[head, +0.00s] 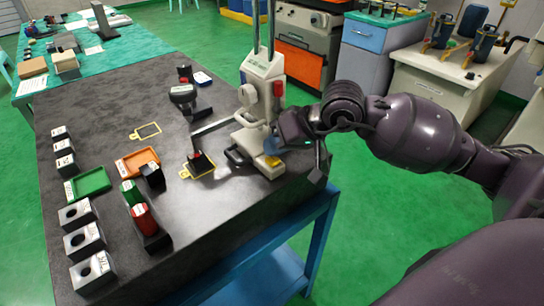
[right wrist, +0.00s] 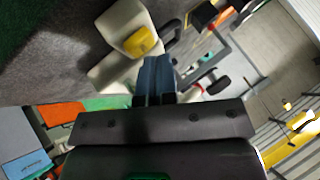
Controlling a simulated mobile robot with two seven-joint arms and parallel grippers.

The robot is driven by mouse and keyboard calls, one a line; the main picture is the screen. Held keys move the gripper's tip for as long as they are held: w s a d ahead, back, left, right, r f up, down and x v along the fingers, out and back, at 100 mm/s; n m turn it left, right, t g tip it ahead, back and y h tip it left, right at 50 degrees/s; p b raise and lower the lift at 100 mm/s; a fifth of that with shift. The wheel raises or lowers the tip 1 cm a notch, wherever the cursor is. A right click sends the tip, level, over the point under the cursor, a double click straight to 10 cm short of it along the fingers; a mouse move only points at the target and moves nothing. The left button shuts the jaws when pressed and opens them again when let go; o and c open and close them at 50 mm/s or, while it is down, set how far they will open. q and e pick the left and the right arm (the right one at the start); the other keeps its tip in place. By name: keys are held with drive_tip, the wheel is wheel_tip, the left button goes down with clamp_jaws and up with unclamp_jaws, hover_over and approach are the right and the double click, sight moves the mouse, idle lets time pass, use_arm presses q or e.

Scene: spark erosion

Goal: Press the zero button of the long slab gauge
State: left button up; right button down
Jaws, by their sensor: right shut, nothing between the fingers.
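A white height gauge (head: 262,85) with a tall column stands at the right edge of the dark slab (head: 110,95); I take it as the long slab gauge. A yellow button (head: 273,161) sits on its low front foot. In the right wrist view the yellow button (right wrist: 140,42) lies on the white body just beyond the fingertips, slightly left. My right gripper (head: 272,143) is beside the gauge, above and behind the button; its blue fingers (right wrist: 157,65) are shut and empty. A gap or contact with the button cannot be told. My left gripper is not in view.
The slab holds a black dial stand (head: 183,95), a green tray (head: 88,184), an orange tray (head: 137,162), a red block (head: 143,218) and several grey ring blocks (head: 84,240). An orange-fronted cabinet (head: 298,65) stands behind. The slab's front right is clear.

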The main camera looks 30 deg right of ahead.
drive_tip(key=shift+r, duration=0.1)
drive_tip(key=shift+r+p, duration=0.7)
drive_tip(key=shift+r, duration=2.25)
